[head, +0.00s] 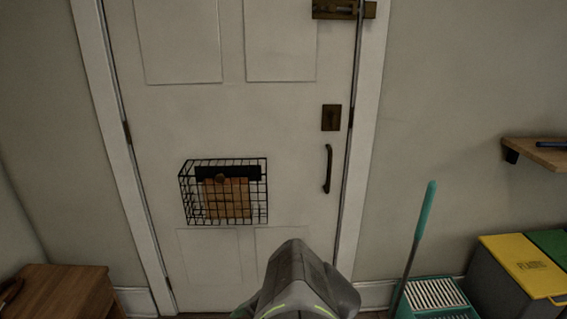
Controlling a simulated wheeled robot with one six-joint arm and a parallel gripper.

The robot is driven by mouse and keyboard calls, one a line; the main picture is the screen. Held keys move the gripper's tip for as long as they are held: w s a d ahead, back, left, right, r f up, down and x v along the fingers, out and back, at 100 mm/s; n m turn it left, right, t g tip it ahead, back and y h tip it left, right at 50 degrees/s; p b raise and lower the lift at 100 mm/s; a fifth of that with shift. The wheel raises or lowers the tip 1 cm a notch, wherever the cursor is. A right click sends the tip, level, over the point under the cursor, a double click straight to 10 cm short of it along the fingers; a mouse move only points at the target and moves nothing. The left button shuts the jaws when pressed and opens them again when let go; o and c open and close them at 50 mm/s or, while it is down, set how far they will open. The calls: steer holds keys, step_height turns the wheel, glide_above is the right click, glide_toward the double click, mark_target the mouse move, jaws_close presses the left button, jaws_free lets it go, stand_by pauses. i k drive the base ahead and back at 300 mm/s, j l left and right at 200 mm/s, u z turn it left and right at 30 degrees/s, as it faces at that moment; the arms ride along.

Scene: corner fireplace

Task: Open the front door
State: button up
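The front door (290,130) is white with raised panels and appears shut in its white frame. A dark curved pull handle (327,168) is on its right side. A square dark lock plate (331,117) sits above the handle. A brass-coloured bolt latch (343,9) is at the top right edge of the door, partly cut off by the picture. Hinges show on the left edge. Part of my arm (300,285) shows at the bottom centre, below and in front of the door. My gripper's fingers are not visible.
A black wire mail basket (258,192) holding envelopes hangs on the door. A wooden cabinet (65,290) stands bottom left. At right are a teal-handled mop (425,212) with its bucket (436,294), a yellow-lidded bin (524,266) and a wall shelf (540,154).

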mark_target(197, 79)
steer(key=i+u, duration=0.1)
steer(key=u, duration=0.3)
steer(key=i+z, duration=0.8)
